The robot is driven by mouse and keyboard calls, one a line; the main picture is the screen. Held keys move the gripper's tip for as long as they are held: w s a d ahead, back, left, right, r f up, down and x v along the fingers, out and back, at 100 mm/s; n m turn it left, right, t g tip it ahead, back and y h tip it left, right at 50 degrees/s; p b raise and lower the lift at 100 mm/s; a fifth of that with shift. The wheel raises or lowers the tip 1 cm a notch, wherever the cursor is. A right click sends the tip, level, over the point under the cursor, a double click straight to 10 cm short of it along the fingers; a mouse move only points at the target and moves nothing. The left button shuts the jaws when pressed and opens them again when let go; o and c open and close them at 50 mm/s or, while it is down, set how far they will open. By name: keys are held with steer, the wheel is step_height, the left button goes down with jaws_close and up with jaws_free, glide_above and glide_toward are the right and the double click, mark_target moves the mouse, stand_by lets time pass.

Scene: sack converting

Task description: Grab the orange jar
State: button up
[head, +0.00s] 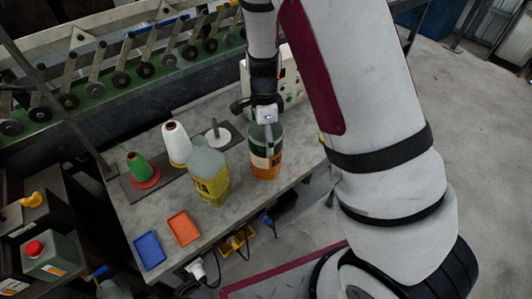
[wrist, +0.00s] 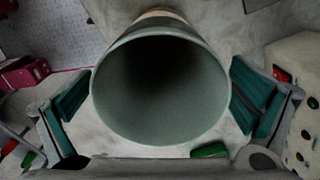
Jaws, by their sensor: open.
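The orange jar (head: 265,164) stands upright near the right end of the grey table, with a dark green upper part, a pale band and orange below. In the wrist view I look down into the wide, dark mouth of the jar (wrist: 160,88). My gripper (head: 268,130) is directly above and around its top. In the wrist view my gripper (wrist: 160,105) is open, with one teal-padded finger on each side of the rim. Whether the pads touch the wall I cannot tell. The jar's lower part is hidden in the wrist view.
A jug with yellow contents (head: 209,174) stands left of the jar. Behind are a white cone (head: 176,143), a green cone (head: 139,165) and a white disc with a spindle (head: 217,136). An orange tray (head: 183,229) and blue tray (head: 150,250) lie front left. A pale control box (head: 290,80) stands behind.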

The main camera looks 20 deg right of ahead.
steer(key=shift+f, duration=0.45)
steer(key=c, duration=1.8)
steer(key=shift+r, duration=0.15)
steer(key=s+r, duration=0.2)
steer(key=s, duration=0.6)
steer(key=s+r, duration=0.2)
steer(key=s, duration=0.5)
steer(key=shift+s+r, duration=0.4)
stand_by(1.9)
